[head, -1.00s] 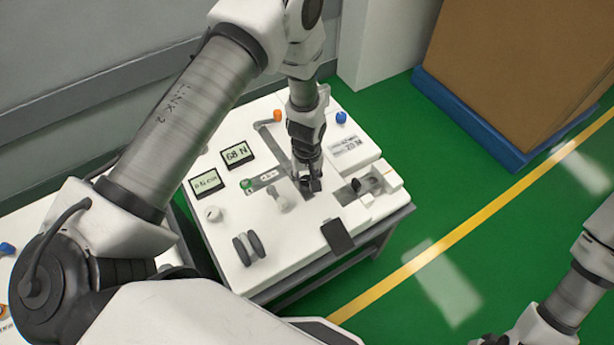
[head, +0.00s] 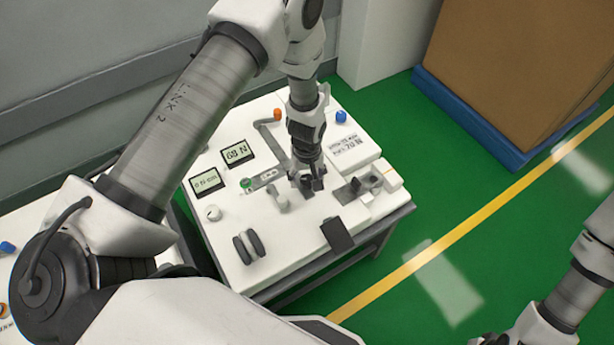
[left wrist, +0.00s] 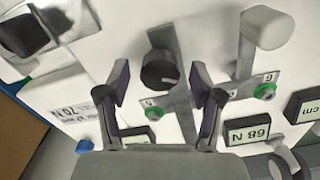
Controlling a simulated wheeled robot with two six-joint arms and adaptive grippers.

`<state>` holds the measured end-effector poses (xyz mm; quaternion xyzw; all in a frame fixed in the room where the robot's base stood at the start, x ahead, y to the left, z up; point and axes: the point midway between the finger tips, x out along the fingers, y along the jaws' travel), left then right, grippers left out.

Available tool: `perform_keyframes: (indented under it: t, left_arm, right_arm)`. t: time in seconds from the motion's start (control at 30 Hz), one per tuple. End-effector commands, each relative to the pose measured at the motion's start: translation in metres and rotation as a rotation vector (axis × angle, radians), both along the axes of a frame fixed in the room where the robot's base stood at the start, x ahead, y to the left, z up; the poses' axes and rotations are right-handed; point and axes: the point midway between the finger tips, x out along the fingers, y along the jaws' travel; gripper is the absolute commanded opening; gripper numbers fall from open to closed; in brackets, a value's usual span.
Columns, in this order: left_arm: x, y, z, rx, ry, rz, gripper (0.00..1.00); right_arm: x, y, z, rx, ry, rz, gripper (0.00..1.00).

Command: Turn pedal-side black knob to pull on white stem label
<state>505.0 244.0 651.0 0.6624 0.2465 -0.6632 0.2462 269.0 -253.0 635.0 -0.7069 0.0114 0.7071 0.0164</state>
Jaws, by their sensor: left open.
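A round black knob (left wrist: 160,70) with a light mark on its rim sits on a grey slotted strip in the left wrist view, just beyond my fingertips. My left gripper (head: 308,182) is over the white panel; in the left wrist view its open fingers (left wrist: 168,92) stand on either side of the knob's near side, with no clear contact. In the head view the gripper largely hides this knob. A white stem (left wrist: 268,28) stands on a neighbouring strip and shows in the head view (head: 281,200). Its label is too small to read.
A dark flat plate (head: 338,233) lies at the panel's front edge, with dark rollers (head: 248,247) left of it. Another black part (head: 356,184) is right of my gripper. Displays (head: 237,153), an orange knob (head: 277,114) and a blue knob (head: 341,117) are farther back.

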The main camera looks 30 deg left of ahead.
Motion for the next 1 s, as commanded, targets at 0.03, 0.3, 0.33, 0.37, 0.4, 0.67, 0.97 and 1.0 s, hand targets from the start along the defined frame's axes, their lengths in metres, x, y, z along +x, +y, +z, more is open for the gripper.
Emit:
perform_keyframes:
  t: [0.03,0.3,0.33,0.37,0.4,0.67,0.97,1.0]
  left_arm:
    - [0.000,0.000,0.002,0.000,-0.001,0.000,0.66]
    - [0.002,0.000,0.049,0.000,-0.005,0.000,0.66]
    - [0.002,0.000,0.057,0.000,-0.005,0.000,0.66]
    - [0.001,0.000,0.065,0.000,-0.004,0.000,0.66]
    - [0.002,0.000,0.075,0.000,-0.005,0.000,0.66]
    - [0.000,0.000,0.117,0.000,0.000,0.000,0.66]
    - [0.000,0.000,0.120,0.000,0.001,0.000,0.66]
    - [0.000,0.000,0.120,0.000,0.001,0.000,0.66]
  right_arm:
    - [0.000,0.000,0.000,0.000,0.000,0.000,0.00]
    - [0.000,0.000,0.000,0.000,0.000,0.000,0.00]
    - [0.000,0.000,0.000,0.000,0.000,0.000,0.00]
    - [0.000,0.000,0.000,0.000,0.000,0.000,0.00]
    - [0.000,0.000,0.000,0.000,0.000,0.000,0.00]
    - [0.000,0.000,0.000,0.000,0.000,0.000,0.00]
    - [0.000,0.000,0.000,0.000,0.000,0.000,0.00]
    - [0.000,0.000,0.000,0.000,0.000,0.000,0.00]
